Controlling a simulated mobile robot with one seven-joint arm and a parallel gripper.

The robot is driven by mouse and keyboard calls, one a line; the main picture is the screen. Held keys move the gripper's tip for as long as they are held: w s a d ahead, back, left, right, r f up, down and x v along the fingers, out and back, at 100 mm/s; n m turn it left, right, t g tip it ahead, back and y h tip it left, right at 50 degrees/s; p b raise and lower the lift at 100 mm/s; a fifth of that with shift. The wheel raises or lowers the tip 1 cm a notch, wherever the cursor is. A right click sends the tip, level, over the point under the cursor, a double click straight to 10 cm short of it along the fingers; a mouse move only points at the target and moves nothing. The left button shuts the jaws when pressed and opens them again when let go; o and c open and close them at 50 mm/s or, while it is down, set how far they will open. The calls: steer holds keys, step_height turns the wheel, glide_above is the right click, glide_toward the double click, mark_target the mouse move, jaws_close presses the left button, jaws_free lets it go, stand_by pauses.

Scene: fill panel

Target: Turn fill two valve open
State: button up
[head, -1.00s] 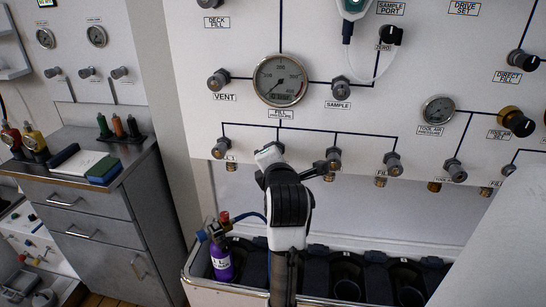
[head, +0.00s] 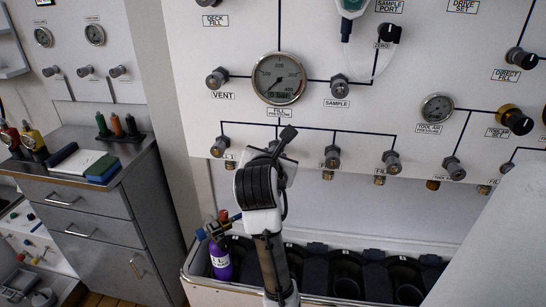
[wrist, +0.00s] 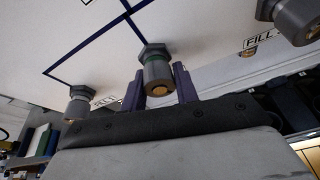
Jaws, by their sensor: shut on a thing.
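The fill two valve (wrist: 156,72) is a grey knob with a green ring and a brass-coloured end, on the white panel. It stands second from the left in the fill row. In the wrist view it sits between the two dark fingers of my gripper (wrist: 158,82), which is shut on it. In the head view my gripper (head: 272,153) reaches up to the panel below the fill pressure gauge (head: 279,79) and largely hides this valve. Its label is hidden too.
Fill valves stand on both sides, the left one (head: 220,146) and the right ones (head: 332,157) (head: 391,162). Below the panel is a bin (head: 190,284) with dark round holders and a purple bottle (head: 221,262). A steel cabinet (head: 85,215) stands at left.

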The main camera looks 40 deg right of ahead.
steer(key=shift+r+n, duration=0.1)
steer(key=shift+n, duration=0.2)
stand_by(0.4)
steer(key=o, duration=1)
steer(key=shift+c, duration=0.2)
